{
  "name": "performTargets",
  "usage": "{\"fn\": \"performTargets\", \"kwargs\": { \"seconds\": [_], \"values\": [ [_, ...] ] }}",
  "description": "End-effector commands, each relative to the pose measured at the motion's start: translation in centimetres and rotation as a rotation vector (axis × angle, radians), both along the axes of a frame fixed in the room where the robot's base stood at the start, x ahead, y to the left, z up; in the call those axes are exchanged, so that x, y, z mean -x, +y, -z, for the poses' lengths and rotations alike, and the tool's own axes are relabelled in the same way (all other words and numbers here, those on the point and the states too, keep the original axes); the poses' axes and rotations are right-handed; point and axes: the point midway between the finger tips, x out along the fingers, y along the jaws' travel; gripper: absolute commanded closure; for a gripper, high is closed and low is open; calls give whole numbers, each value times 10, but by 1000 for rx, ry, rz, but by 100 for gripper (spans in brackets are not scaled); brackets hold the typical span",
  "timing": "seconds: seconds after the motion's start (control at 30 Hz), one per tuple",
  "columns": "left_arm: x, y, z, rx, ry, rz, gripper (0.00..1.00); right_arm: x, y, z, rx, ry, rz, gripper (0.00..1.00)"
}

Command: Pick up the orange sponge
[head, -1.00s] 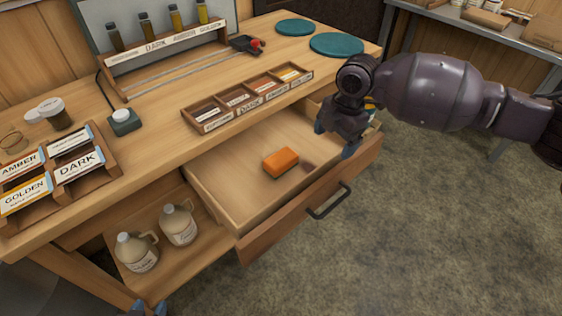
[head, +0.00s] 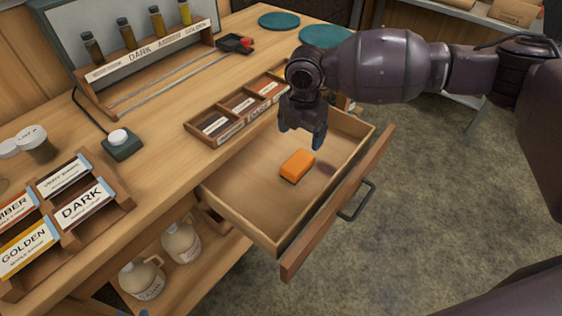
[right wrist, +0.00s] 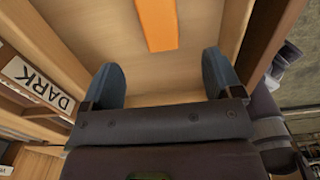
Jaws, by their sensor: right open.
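The orange sponge (head: 297,165) is a small block lying on the floor of the open drawer (head: 255,205). In the right wrist view the sponge (right wrist: 157,22) shows at the top, beyond and between the fingers, apart from them. My right gripper (head: 302,141) is open and empty, pointing down over the drawer, just above and behind the sponge in the head view. In the right wrist view its two blue fingertips (right wrist: 165,78) are spread wide. My left gripper cannot be made out in the head view.
The drawer's front panel with a dark handle (head: 357,201) stands out from the bench. A divided label tray (head: 228,133) sits on the bench top near the drawer. Jugs (head: 181,243) stand on the lower shelf. A label rack (head: 112,208) is at left.

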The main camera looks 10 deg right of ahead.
Motion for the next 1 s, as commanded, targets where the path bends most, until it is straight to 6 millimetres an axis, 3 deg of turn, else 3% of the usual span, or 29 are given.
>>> {"fn": "performTargets", "kwargs": {
  "seconds": [0.27,0.6,0.87,1.0],
  "values": [
    [1,0,2,1,4,-1,57,0,0,5,0,1,1,15],
    [8,-2,12,7,26,-7,57,1,0,49,0,5,1,15],
    [2,-3,10,7,13,-2,57,2,-2,64,1,2,0,15],
    [-2,-4,12,6,12,2,57,5,-4,81,0,4,0,15]
  ]
}}
